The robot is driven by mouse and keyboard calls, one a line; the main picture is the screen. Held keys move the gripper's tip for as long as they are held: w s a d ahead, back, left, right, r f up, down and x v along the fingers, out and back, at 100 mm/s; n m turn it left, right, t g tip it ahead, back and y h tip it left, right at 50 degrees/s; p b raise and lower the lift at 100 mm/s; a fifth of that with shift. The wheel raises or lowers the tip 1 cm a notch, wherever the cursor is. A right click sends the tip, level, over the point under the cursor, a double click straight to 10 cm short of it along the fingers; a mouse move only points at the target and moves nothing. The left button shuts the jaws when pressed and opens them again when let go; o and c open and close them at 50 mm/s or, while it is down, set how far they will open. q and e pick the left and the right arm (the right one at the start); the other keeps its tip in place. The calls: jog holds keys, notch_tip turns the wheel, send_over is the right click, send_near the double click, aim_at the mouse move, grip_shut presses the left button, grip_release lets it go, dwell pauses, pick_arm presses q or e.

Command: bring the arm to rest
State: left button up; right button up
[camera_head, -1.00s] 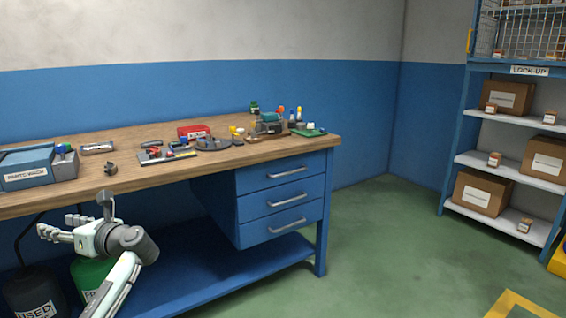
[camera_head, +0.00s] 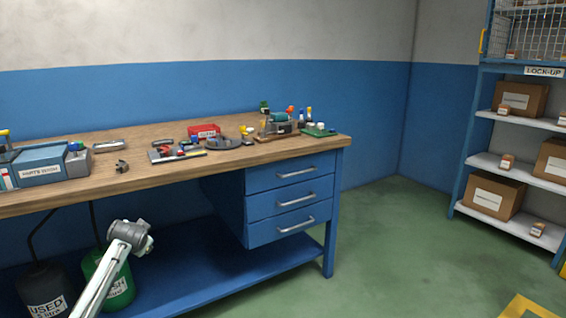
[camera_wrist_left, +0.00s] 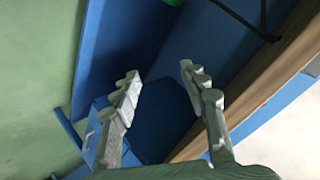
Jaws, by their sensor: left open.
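My left arm (camera_head: 112,268) rises from the bottom left in the head view, in front of the workbench (camera_head: 178,179). Its wrist end (camera_head: 131,235) is below the benchtop's front edge, and the fingers are mostly hidden behind it. In the left wrist view my left gripper (camera_wrist_left: 160,70) is open, its two grey fingers apart with nothing between them. Behind the fingers are blue bench panels and the brown benchtop edge (camera_wrist_left: 262,85). My right gripper is in neither view.
A dark can (camera_head: 45,290) and a green can (camera_head: 118,290) stand under the bench near the arm. A blue drawer unit (camera_head: 290,202) is right of it. Tools and a parts wash box (camera_head: 42,168) lie on top. The green floor (camera_head: 400,255) right of the bench is clear.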

pick_arm(q)
jog(key=s+d+f+n+g+h, duration=0.1)
jog(key=s+d+f+h, duration=0.1)
jog(key=s+d+f, duration=0.55)
jog(key=s+d+f+n+g+h, duration=0.1)
jog(key=s+d+f, duration=0.1)
jog(key=s+f, duration=0.9)
jog(key=s+d+f+g, duration=0.1)
jog(key=s+d+f, duration=0.1)
jog(key=s+f, duration=0.3)
jog(key=s+d+f+g+h, duration=0.1)
jog(key=s+f, duration=0.5)
jog(key=s, duration=0.6)
jog(key=s+d+f+g, duration=0.2)
jog(key=s+f, duration=0.3)
jog(key=s, duration=0.4)
jog(key=shift+d+f, duration=0.25)
jog(key=shift+d, duration=0.65)
